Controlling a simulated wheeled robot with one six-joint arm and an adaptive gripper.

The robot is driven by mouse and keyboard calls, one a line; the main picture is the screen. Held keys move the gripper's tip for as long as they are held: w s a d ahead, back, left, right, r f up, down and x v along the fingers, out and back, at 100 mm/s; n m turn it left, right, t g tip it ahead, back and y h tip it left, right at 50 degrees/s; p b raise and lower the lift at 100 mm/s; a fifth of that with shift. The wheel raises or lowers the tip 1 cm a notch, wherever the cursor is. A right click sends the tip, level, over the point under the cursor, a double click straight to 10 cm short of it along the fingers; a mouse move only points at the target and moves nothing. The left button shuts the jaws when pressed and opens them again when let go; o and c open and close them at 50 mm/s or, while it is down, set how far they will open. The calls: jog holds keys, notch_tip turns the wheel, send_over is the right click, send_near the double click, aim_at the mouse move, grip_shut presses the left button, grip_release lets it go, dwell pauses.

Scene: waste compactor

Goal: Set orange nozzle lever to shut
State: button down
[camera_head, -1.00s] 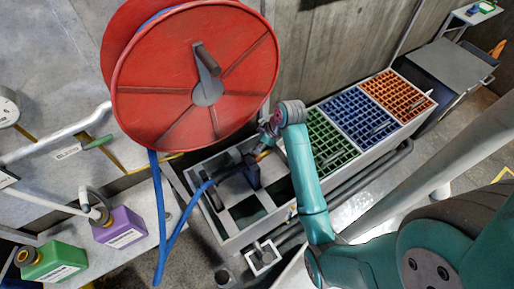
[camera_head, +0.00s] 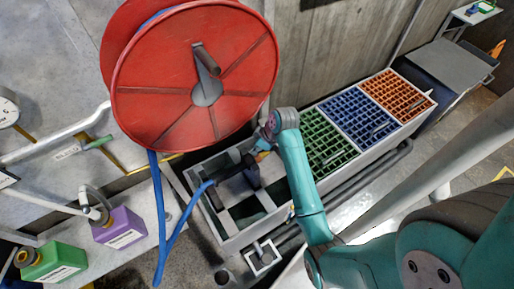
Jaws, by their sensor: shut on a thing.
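The blue hose (camera_head: 160,215) hangs from the red reel and loops up to a dark nozzle (camera_head: 220,178) above the grey trough. My gripper (camera_head: 250,168) is at the nozzle, above the open part of the trough, and is shut on it. A small orange patch (camera_head: 262,155) shows beside my gripper; it may be the orange lever, but it is too small to tell its position. My gripper and wrist hide part of the nozzle.
The red reel (camera_head: 195,75) stands close behind and above my gripper. The trough (camera_head: 225,235) has green (camera_head: 325,143), blue (camera_head: 358,116) and orange grates (camera_head: 398,92) to the right. Purple (camera_head: 120,229) and green jugs (camera_head: 50,262) stand at lower left.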

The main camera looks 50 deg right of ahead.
jog(key=shift+s, duration=0.15)
jog(key=t, duration=0.1)
jog(key=s+t, duration=0.1)
jog(key=s+t+h, duration=0.1)
jog(key=shift+s+a+f+t, duration=0.25)
jog(key=shift+a+f+t, duration=0.1)
jog(key=shift+a+t, duration=0.05)
jog(key=shift+s+a+f+n+t+h, duration=0.1)
jog(key=shift+s+f+n+t+h, duration=0.15)
jog(key=shift+t, duration=0.4)
jog(key=shift+s+a+f+n+t, duration=0.1)
jog(key=shift+s+t, duration=0.25)
jog(key=shift+t, duration=0.25)
jog(key=shift+s+a+f+n+t+h, duration=0.1)
jog(key=shift+s+f+n+t+h, duration=0.15)
jog(key=shift+t, duration=0.4)
jog(key=c, duration=1.2)
grip_release()
jog(key=shift+o, duration=0.2)
jog(key=shift+r, duration=0.1)
